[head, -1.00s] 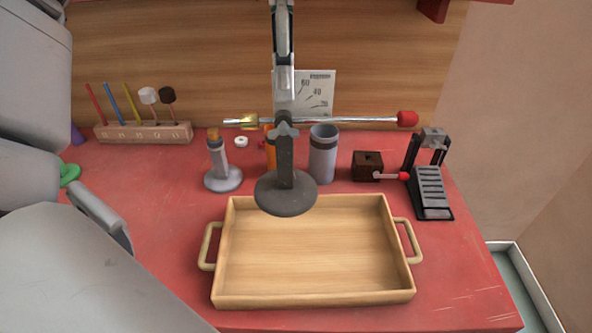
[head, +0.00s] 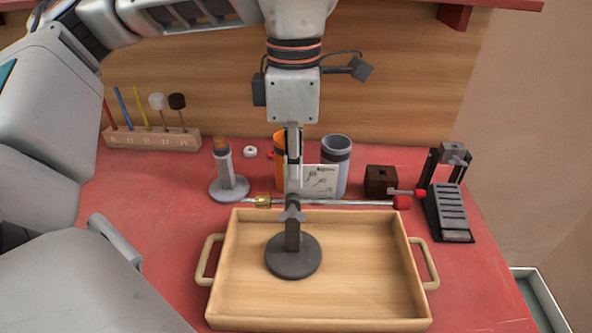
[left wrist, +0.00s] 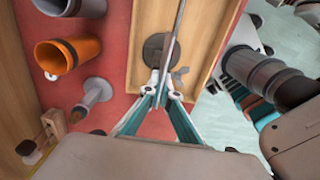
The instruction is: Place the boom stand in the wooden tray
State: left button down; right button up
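The boom stand has a round dark base (head: 293,258), a short post and a level silver rod (head: 345,203) with a brass weight at the left and a red tip at the right. It is upright inside the outline of the wooden tray (head: 360,270); whether its base touches the tray floor I cannot tell. My left gripper (head: 293,183) points down from above, shut on the upper part of the stand. In the left wrist view, the gripper (left wrist: 166,90) fingers are close together at the stand, with the base (left wrist: 155,50) beyond. My right gripper is not in view.
A rack (head: 150,138) of mallets is at the back left. A white card (head: 319,180) shows behind my gripper.

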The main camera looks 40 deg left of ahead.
pick_arm(q)
jog(key=shift+r, duration=0.1)
jog(key=c, duration=2.3)
grip_release()
notch_tip(320, 180, up, 12)
jog(key=p, duration=0.2)
jog(key=shift+p, duration=0.4)
